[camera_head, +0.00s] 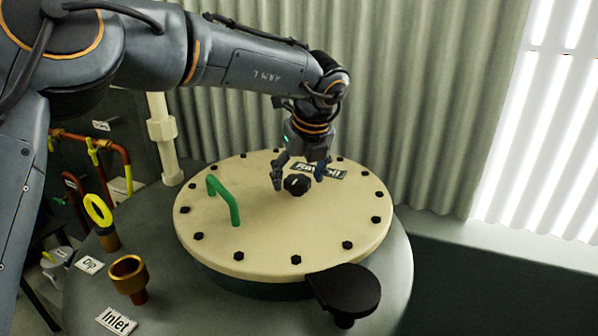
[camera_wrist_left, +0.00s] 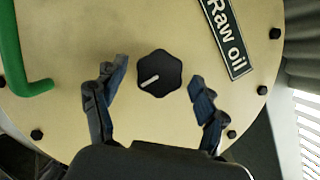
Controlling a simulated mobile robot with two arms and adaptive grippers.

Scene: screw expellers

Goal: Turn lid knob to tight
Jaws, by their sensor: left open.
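The lid knob (camera_head: 297,184) is black and lobed and sits on the cream round lid (camera_head: 270,225). In the left wrist view the knob (camera_wrist_left: 159,73) carries a white pointer line slanting toward the lower left. My left gripper (camera_head: 299,186) points down at the knob, with a finger on either side of it. In the left wrist view my left gripper (camera_wrist_left: 161,82) is open, its fingers apart from the knob with gaps on both sides. No tight or loose marking is readable near the knob. My right gripper is not in view.
A green handle (camera_head: 224,200) rises from the lid, left of the knob. A "Raw oil" plate (camera_wrist_left: 228,37) lies beside the knob. Black bolts ring the lid. A black round part (camera_head: 345,290) juts out at the front, and a brass inlet cup (camera_head: 128,273) stands at left.

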